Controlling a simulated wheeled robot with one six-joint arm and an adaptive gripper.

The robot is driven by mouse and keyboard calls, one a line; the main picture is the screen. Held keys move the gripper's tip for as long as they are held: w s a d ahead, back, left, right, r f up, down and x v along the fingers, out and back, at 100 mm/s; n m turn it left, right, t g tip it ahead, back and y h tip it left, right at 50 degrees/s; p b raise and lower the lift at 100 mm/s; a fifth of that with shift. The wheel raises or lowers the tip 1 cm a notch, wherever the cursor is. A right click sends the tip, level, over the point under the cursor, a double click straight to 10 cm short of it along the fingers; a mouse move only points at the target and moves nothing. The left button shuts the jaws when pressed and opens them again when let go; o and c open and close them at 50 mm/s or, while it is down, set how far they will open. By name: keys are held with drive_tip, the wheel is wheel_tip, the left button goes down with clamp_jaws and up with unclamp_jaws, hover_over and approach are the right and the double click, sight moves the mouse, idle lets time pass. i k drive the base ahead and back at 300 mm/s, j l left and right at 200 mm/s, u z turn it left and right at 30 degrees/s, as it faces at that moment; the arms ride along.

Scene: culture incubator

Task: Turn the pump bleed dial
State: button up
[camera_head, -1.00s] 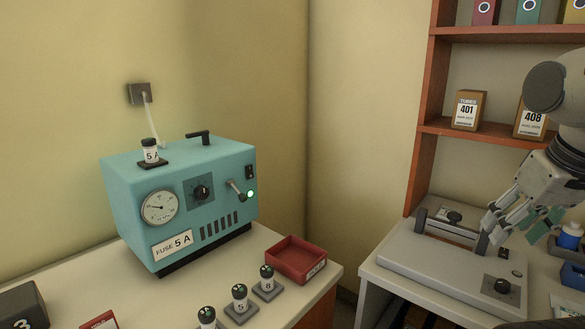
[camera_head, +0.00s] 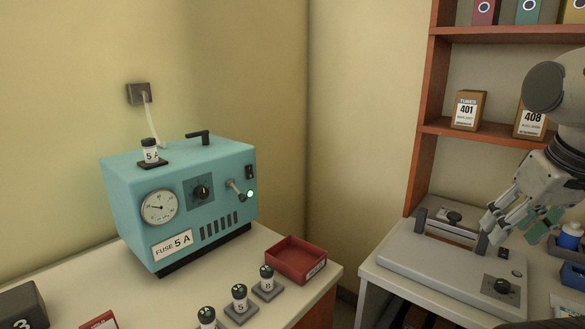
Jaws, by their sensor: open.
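A teal box (camera_head: 128,205) labelled "FUSE 5 A" stands on the left bench. No readable label shows which of the two is the bleed dial. My gripper (camera_head: 488,228) is open and empty, pointing down-left above the grey device, near its upright handle and apart from the knob.
Several small fuse holders (camera_head: 240,297) and a red tray (camera_head: 294,259) sit on the left bench. A wooden shelf (camera_head: 475,131) holds boxes above the right bench. A gap separates the benches.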

sight(200, 192)
drive_tip(key=u, duration=1.35)
